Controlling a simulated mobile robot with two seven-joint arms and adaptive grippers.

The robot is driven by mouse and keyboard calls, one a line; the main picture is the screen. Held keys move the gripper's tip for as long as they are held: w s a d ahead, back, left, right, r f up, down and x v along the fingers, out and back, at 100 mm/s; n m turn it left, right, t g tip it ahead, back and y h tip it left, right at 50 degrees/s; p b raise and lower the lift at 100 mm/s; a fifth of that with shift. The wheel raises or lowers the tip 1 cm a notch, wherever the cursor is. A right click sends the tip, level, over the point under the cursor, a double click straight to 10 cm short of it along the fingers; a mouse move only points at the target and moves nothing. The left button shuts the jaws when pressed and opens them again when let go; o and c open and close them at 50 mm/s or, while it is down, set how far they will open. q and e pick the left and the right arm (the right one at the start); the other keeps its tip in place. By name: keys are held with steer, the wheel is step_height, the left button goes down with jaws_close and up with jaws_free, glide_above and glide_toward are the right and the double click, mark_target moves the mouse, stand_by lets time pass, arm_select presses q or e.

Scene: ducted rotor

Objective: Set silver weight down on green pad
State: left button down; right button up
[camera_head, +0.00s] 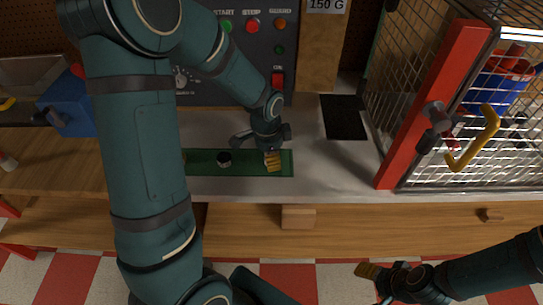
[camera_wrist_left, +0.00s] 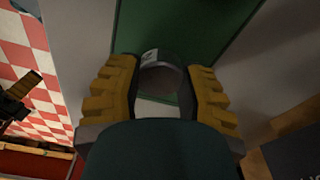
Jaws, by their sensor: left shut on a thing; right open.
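The green pad (camera_head: 204,169) lies flat on the grey counter and also shows behind my fingers in the left wrist view (camera_wrist_left: 213,22). My left gripper (camera_head: 272,160) is over the pad's right end, fingers pointing down. In the left wrist view, its yellow fingers (camera_wrist_left: 163,82) are shut on the silver weight (camera_wrist_left: 162,76), a round grey piece with a small pale mark. The fingers mostly hide the weight in the head view. I cannot tell whether its underside touches the pad. My right gripper (camera_head: 377,277) is open and empty at the lower right, away from the counter.
A black square (camera_head: 344,117) lies on the counter to the right. A wire cage with a red post (camera_head: 434,105) stands beyond. A control panel (camera_head: 251,67) stands behind.

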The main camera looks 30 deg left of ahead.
arm_select(q)
steer(key=c, duration=0.6)
jaws_free()
steer(key=shift+f, duration=0.1)
steer(key=shift+r, duration=0.25)
step_height(320, 180, up, 12)
steer(key=p, duration=0.3)
steer(key=shift+s+a, duration=0.4)
steer(key=shift+f, duration=0.1)
